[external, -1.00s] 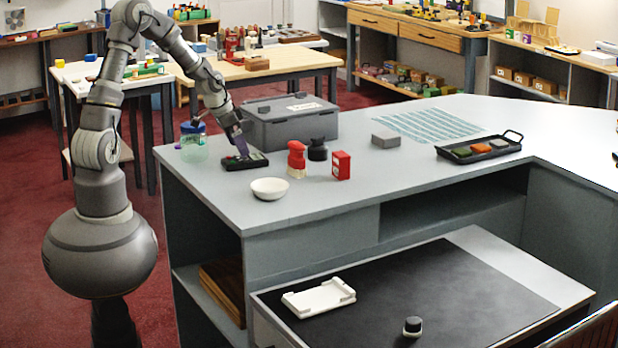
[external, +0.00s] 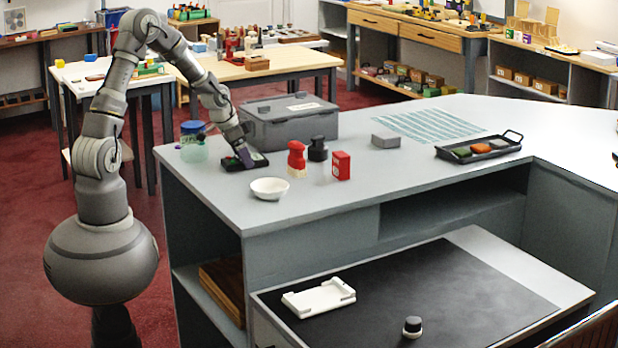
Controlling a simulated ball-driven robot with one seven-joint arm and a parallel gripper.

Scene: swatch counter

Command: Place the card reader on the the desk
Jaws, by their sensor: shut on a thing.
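A dark, flat device that I take for the card reader (external: 231,165) lies on the grey counter, near its left end.
A grey lidded box (external: 290,125) stands just behind my gripper, a jar (external: 193,148) to its left. A white bowl (external: 269,190), red stamp (external: 297,160), black stamp (external: 317,149) and red box (external: 340,165) are near. A white holder (external: 318,297) and a knob-like thing (external: 412,327) sit on the mat, otherwise clear.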

